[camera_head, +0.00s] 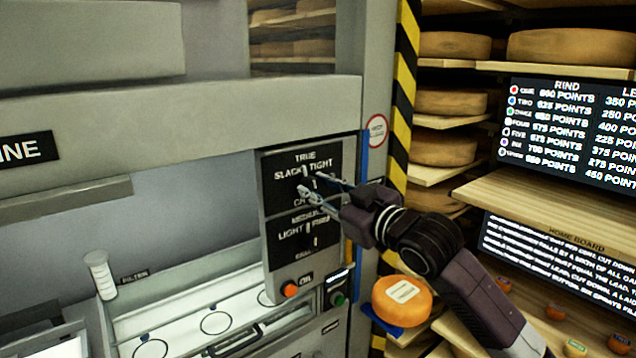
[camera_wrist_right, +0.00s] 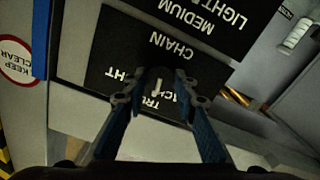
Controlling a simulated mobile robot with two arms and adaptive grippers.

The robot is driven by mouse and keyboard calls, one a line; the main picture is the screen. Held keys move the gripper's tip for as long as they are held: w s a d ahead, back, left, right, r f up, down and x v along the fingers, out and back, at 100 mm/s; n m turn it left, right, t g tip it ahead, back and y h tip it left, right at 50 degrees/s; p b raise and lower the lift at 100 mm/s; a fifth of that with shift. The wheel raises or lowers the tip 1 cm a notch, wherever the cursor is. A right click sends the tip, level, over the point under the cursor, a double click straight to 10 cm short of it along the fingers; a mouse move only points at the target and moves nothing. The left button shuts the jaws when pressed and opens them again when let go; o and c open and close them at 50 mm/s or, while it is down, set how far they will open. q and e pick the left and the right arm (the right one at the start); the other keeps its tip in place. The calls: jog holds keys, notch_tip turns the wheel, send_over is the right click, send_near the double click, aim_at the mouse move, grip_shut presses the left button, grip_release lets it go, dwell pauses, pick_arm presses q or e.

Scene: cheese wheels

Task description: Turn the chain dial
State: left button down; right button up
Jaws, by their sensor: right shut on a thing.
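The chain dial (camera_wrist_right: 157,86) is a dark round knob with a pale pointer mark, on a black panel lettered TRUE, SLACK, TIGHT and CHAIN. In the head view the panel (camera_head: 282,163) is on the machine's front, with the dial mostly hidden behind my fingers. My right gripper (camera_head: 309,187) reaches in from the right and is shut on the dial, its fingertips at the dial's sides. In the right wrist view the two blue-grey fingers (camera_wrist_right: 159,100) flank the knob, and the panel appears upside down. My left gripper is not in view.
A second dial panel (camera_head: 302,240) lettered MEDIUM, LIGHT and FIRM is just below. An orange button (camera_head: 290,289) and a green button (camera_head: 338,298) are lower still. An orange cheese wheel (camera_head: 402,300) and shelves of cheese (camera_head: 452,102) stand to the right.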

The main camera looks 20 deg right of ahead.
jog(key=shift+m+p, duration=0.45)
jog(key=shift+m, duration=0.55)
jog(key=o, duration=1.1)
jog(key=shift+s+d, duration=0.1)
jog(key=shift+s, duration=0.05)
jog(key=v, duration=1.1)
jog(key=shift+s, duration=0.35)
